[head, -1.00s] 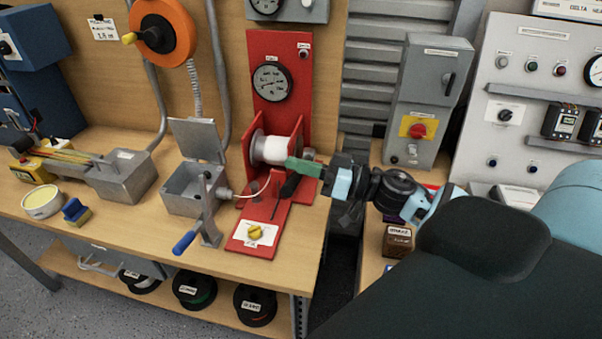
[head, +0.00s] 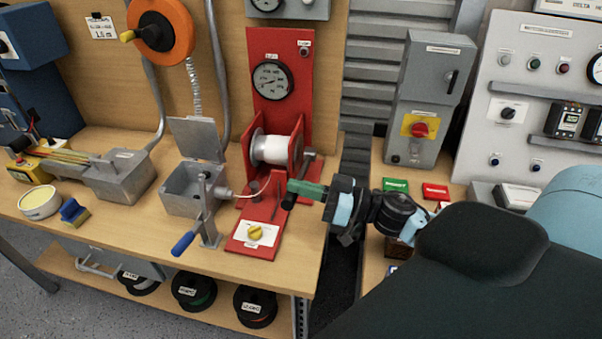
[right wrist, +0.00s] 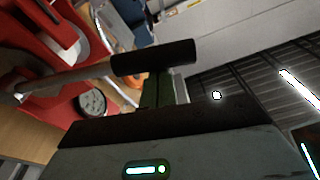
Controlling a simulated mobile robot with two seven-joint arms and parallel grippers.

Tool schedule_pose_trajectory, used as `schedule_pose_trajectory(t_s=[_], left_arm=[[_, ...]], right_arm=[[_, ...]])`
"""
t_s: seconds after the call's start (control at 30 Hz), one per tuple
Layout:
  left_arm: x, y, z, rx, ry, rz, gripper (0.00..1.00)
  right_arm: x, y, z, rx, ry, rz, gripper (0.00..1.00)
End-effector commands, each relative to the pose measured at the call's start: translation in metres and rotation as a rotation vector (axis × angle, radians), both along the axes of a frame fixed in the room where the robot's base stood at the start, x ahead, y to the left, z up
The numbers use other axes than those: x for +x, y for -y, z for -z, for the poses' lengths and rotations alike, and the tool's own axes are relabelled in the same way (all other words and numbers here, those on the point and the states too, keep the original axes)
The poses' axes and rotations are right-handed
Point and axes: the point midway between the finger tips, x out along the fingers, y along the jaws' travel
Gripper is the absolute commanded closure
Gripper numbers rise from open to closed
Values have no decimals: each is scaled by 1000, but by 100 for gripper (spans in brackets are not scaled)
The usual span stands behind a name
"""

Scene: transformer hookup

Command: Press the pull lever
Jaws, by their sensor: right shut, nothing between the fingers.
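The red pull stand (head: 283,110) stands on the wooden bench with a white spool (head: 275,148) between its red cheeks and a round gauge above. The pull lever's black handle (head: 289,200) is at the tips of my right gripper (head: 300,190), partly hidden by it. In the right wrist view the handle (right wrist: 155,57) lies across the green fingers, with a grey rod (right wrist: 70,82) running left to the red stand. My right gripper (right wrist: 160,90) is shut with nothing between its green fingers; whether it touches the handle is unclear. My left gripper is not in view.
Left of the stand are an open grey box (head: 190,185) and a blue-handled crank (head: 185,243). A yellow knob (head: 255,233) sits on the stand's base. Green (head: 396,185) and red (head: 435,191) blocks lie on the right bench. A gap separates the benches.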

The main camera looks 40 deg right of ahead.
Motion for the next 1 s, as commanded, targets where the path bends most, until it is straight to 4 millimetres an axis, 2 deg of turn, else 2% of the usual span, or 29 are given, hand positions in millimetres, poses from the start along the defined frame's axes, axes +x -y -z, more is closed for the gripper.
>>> schedule_pose_trajectory(t_s=[0.03, 0.2, 0.4, 0.8, 1.0], left_arm=[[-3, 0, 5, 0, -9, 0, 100], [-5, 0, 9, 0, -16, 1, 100], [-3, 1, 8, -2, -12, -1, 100], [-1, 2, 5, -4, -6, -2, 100], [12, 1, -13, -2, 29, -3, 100]], right_arm=[[-2, -2, 12, -20, 9, 1, 100], [-5, -6, 32, -61, 45, 1, 100], [-7, -8, 43, -64, 49, 0, 100], [-7, -8, 41, -63, 50, 0, 100], [-4, -5, 20, -64, 60, 1, 100]])
